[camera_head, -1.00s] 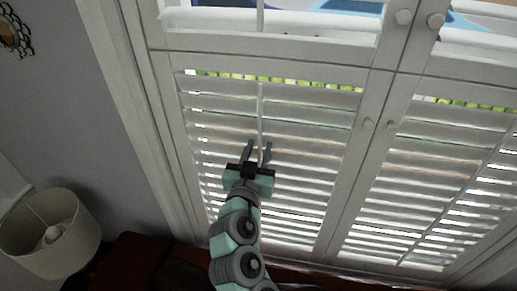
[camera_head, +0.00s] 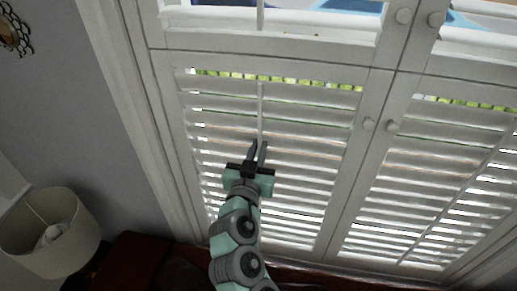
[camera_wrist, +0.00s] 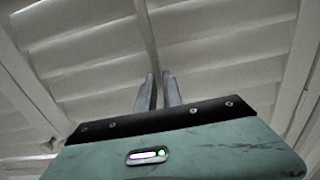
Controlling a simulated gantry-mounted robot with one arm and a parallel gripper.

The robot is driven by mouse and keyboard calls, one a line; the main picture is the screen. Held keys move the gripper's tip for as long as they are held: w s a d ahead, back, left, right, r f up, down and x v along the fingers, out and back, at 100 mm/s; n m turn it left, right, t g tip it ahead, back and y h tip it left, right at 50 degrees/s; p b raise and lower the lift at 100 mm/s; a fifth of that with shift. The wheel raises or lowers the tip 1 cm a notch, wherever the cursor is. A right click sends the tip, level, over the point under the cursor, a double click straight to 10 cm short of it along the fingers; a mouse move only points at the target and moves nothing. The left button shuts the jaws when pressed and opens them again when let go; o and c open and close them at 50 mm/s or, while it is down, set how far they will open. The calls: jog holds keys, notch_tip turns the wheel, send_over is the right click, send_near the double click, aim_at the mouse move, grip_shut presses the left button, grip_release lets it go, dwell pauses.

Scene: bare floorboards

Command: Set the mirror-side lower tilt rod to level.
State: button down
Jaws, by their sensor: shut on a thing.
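The mirror-side lower tilt rod (camera_head: 260,108) is a thin white vertical bar in front of the lower left shutter panel (camera_head: 310,132). It also shows in the wrist view (camera_wrist: 147,32), running up from between my fingers. My gripper (camera_head: 258,148) is shut on the rod partway down its length; its fingers also show in the wrist view (camera_wrist: 158,80). The fingers and arm hide the rod's lower part. The white louvers of this panel are tilted, with thin bright gaps between them and a strip of greenery at the top.
The mirror (camera_head: 14,30) hangs on the grey wall at upper left. A lampshade (camera_head: 48,232) stands at lower left, beside dark red furniture (camera_head: 150,262). The lower right panel has its own tilt rod (camera_head: 468,182). Small round knobs (camera_head: 368,124) sit on the panel frames.

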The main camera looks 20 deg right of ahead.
notch_tip(320, 180, down, 3)
jog(key=b, duration=0.3)
jog(key=c, duration=1.5)
grip_release()
